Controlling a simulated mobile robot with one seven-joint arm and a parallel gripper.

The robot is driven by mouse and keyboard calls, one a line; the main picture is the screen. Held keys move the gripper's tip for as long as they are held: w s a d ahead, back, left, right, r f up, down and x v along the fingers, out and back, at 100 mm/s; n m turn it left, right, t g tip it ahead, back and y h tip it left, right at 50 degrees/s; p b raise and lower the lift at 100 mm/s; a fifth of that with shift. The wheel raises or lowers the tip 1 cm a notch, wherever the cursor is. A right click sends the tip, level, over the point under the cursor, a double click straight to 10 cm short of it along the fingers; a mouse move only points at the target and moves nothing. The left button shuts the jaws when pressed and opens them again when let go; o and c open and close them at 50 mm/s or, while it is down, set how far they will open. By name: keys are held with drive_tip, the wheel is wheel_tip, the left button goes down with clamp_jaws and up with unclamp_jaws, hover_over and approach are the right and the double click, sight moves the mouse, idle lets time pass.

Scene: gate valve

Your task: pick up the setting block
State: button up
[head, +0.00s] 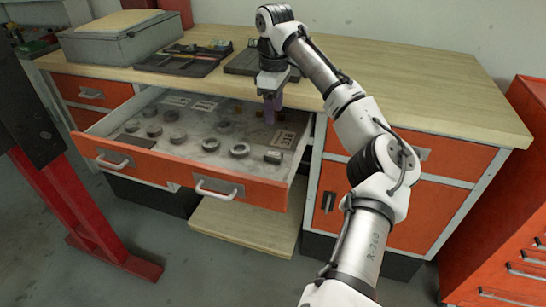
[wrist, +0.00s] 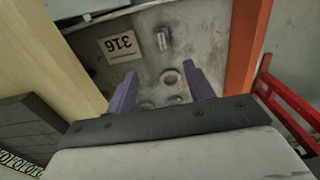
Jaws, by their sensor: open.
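A small metal block (head: 273,157), which I take to be the setting block, stands in the open drawer (head: 205,160) near its front right. In the wrist view the block (wrist: 163,39) shows beyond my fingertips, beside the 316 label (wrist: 121,43). My gripper (head: 270,112) is over the right side of the drawer, with its purple fingers pointing down. The fingers look apart from the block.
Several rings and discs (head: 178,136) lie in the drawer. The wooden worktop (head: 420,90) bears a grey case (head: 120,38) and a dark tool tray (head: 185,60); its right part is clear. A red frame (head: 75,205) stands at left, a red cabinet (head: 510,210) at right.

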hover_over(273, 153)
drive_tip(key=f, duration=0.8)
drive_tip(key=shift+d+f, duration=0.2)
drive_tip(key=shift+f, duration=0.05)
drive_tip(key=shift+s+a+f+p, duration=0.1)
drive_tip(key=shift+f+p, duration=0.25)
drive_tip(key=shift+f, duration=0.95)
drive_tip(key=shift+a+f+p, duration=0.1)
drive_tip(key=shift+f+p, duration=0.25)
drive_tip(key=shift+f, duration=0.95)
clamp_jaws()
